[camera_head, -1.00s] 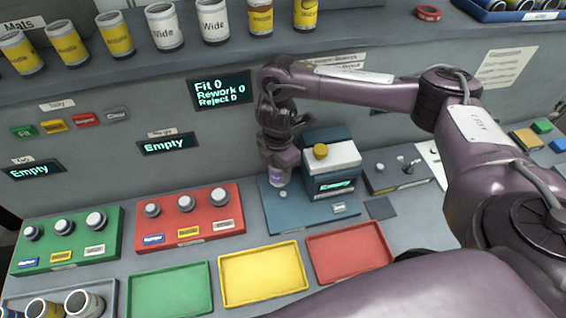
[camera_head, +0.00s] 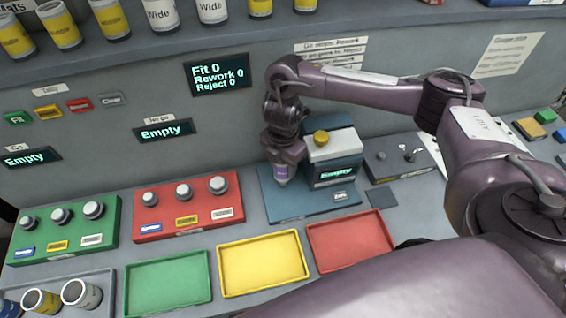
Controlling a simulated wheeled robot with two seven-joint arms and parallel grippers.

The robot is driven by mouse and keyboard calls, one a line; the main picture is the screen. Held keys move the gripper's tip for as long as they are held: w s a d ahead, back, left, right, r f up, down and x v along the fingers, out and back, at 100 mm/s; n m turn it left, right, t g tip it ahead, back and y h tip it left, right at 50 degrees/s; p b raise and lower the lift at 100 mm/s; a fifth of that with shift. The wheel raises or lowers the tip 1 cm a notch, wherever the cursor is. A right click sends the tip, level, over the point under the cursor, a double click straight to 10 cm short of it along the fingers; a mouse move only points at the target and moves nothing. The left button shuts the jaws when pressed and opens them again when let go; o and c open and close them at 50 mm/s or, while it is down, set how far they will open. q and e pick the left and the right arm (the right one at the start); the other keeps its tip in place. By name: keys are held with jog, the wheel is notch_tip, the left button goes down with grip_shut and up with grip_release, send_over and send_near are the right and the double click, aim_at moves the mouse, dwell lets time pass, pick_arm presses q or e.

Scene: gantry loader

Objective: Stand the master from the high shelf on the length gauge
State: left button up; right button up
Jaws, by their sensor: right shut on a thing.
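The length gauge (camera_head: 335,160) is a blue-grey device with a white top, a yellow knob and a display reading "Empty". Its flat blue base plate (camera_head: 305,205) extends to the left and front. My right gripper (camera_head: 283,170) points down over the left part of this plate, beside the gauge body. It is shut on the master (camera_head: 281,174), a small purple and pale cylinder held upright. Its lower end is close to the plate; I cannot tell whether it touches. My left gripper is not in view.
Green (camera_head: 168,284), yellow (camera_head: 262,263) and red (camera_head: 350,240) empty trays lie in front. Green (camera_head: 62,232) and red (camera_head: 187,206) knobbed blocks stand left of the gauge. A shelf (camera_head: 330,30) with cans runs along the back. A grey fixture (camera_head: 398,160) stands close on the right.

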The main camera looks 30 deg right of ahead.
jog(key=shift+f+b, duration=1.5)
jog(key=shift+f, duration=0.7)
jog(key=shift+f+b, duration=0.15)
jog(key=shift+b, duration=0.15)
jog(key=o, duration=1.3)
jog(key=shift+r+p, duration=1)
jog(key=shift+r, duration=2.95)
